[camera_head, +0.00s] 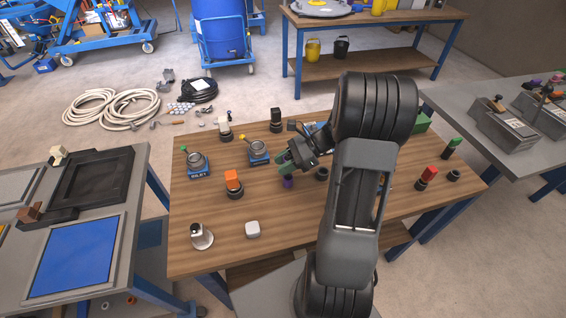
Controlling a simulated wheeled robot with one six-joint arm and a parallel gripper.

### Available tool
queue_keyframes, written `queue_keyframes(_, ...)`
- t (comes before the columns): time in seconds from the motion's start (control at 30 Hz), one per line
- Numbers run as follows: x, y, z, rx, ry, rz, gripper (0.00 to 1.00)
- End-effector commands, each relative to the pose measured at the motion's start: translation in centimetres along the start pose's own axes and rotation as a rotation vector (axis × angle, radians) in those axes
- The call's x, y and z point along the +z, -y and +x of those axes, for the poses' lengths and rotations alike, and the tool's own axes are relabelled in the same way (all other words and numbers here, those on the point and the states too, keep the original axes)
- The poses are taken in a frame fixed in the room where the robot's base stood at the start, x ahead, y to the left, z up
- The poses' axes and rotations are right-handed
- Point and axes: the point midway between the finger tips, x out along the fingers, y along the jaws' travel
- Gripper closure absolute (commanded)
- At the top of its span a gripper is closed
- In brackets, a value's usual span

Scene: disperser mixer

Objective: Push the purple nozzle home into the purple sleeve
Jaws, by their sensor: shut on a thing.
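My gripper (288,166) is over the middle of the wooden table, tilted down to the left, with greenish fingers shut. A small purple piece (287,182) shows just below the fingertips, at or close to the tabletop. I take the purple nozzle to be between the fingers, mostly hidden by them. I cannot tell whether the visible purple is the nozzle, the sleeve or both, nor how deep one sits in the other.
A red-topped piece (429,173) stands right of my arm.

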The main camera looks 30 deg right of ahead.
Motion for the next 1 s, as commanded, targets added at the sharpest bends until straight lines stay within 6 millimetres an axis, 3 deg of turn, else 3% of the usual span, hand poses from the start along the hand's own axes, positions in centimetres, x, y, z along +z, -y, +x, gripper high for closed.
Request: queue_keyframes(1.0, -1.4, 0.0, 0.8, 0.000, 0.000, 0.000, 0.92)
